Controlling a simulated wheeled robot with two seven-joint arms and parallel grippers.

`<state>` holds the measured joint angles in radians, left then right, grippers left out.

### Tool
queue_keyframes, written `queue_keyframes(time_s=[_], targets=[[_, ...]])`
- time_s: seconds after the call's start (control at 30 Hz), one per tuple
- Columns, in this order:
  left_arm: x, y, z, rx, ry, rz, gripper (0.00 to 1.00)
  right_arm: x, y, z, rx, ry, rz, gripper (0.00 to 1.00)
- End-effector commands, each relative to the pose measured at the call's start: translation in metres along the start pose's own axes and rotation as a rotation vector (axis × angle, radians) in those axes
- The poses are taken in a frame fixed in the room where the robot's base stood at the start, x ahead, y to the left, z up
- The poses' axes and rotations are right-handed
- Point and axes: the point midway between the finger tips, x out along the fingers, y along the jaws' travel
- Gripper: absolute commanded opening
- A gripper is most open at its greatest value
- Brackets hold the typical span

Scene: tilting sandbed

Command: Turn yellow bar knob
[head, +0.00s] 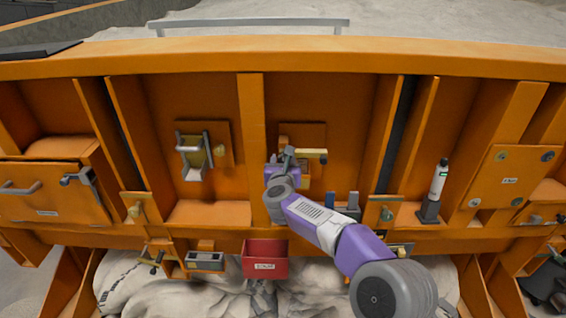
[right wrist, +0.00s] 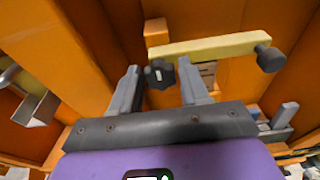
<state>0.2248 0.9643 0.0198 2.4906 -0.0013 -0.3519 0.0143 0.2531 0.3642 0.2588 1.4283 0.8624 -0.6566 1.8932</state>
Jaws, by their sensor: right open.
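The yellow bar (head: 312,153) sticks out to the right from a square orange plate on the orange wall. In the right wrist view the yellow bar (right wrist: 220,46) lies roughly level, with a dark knob (right wrist: 270,58) at its right end and a dark lobed knob (right wrist: 160,74) at its left end. My right gripper (head: 281,158) is open in front of the bar's left end. In the right wrist view my right gripper (right wrist: 158,78) has its fingers on either side of the lobed knob; I cannot tell whether they touch it. My left gripper is not in view.
A grey lever bracket (head: 193,155) is mounted left of my right gripper. A red bin (head: 265,259) hangs below. A white and black cylinder (head: 438,180) stands in a holder to the right. An orange ledge (head: 210,213) runs under the panels.

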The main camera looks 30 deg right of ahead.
Motion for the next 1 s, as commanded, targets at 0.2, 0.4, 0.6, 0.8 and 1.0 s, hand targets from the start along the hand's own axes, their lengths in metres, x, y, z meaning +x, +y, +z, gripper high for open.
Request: queue_keyframes(time_s=[0.2,0.4,0.6,0.8,1.0], targets=[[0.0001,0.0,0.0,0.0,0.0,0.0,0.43,-0.0002,0.0001,-0.0002,-0.001,0.0,0.0,0.24],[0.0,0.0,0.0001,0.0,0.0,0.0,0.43,-0.0003,0.0002,-0.0001,-0.003,0.0,0.0,0.1],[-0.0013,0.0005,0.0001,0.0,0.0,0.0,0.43,-0.0005,0.0011,0.0002,-0.039,0.0,-0.006,0.1],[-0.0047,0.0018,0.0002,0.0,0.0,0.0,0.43,-0.0003,0.0019,-0.0001,-0.146,0.001,-0.024,0.1],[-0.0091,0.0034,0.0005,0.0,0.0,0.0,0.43,-0.0004,0.0029,0.0,-0.315,0.001,-0.054,0.1]])
